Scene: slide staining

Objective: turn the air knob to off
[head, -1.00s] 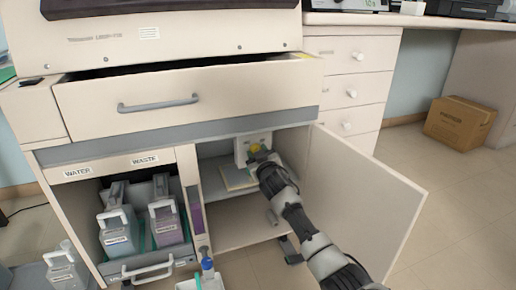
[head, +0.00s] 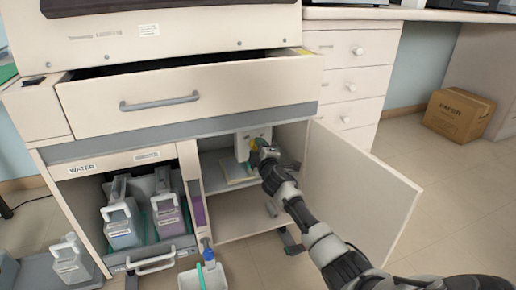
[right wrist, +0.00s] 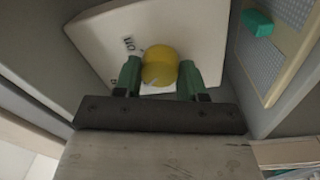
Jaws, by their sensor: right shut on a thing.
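The air knob (right wrist: 160,66) is yellow and round, on a white plate (right wrist: 100,45) with partly hidden dark lettering. The plate is fixed inside the open cabinet, where it also shows in the head view (head: 242,147). My right gripper (right wrist: 160,76) is shut on the knob, with one green finger on each side of it. In the head view my right gripper (head: 262,153) reaches into the cabinet and hides most of the knob. The knob's pointer direction cannot be made out. My left gripper is not in view.
The cabinet door (head: 355,185) stands open right of my right arm. An open drawer (head: 190,95) juts out above. Bottles (head: 122,222) stand in the left bay. A small white tray (head: 190,281) is in front. A board with a green piece (right wrist: 258,22) lies beside the plate.

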